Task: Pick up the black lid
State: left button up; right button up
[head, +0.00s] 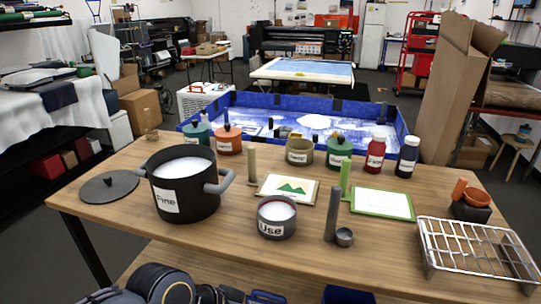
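The black lid (109,186) lies flat on the left end of the wooden table, with a small knob on top. It is round and dark grey-black, and its whole top shows. Just right of it stands a large black pot (183,190) labelled "Fine", filled with white material and with handles at its sides. Neither gripper can be made out. Dark rounded parts at the bottom left edge seem to be my arm links. Nothing is seen touching the lid.
Jars line the back. The table's front left is clear.

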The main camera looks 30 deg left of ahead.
aim_at(108, 187)
jog(key=u, duration=1.75)
